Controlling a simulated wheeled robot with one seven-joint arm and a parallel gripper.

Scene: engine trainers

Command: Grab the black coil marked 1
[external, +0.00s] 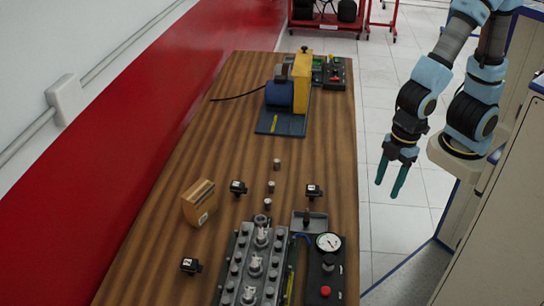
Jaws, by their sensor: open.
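Three small black coils with pale marks lie on the wooden table. One coil (238,188) is right of the cardboard box, another coil (314,191) is near the table's right side, and a third coil (191,265) is at the near left. The marks are too small to read, so I cannot tell which is number 1. My gripper (388,189) has teal fingers pointing down. It is open and empty, off the table's right edge, apart from all the coils.
A cardboard box (198,203) stands left on the table (185,150). A grey engine block (254,268), a gauge panel (327,270) and a grey tray (310,223) are near the front. Several small cylinders stand mid-table. A blue and yellow machine (301,85) stands farther back.

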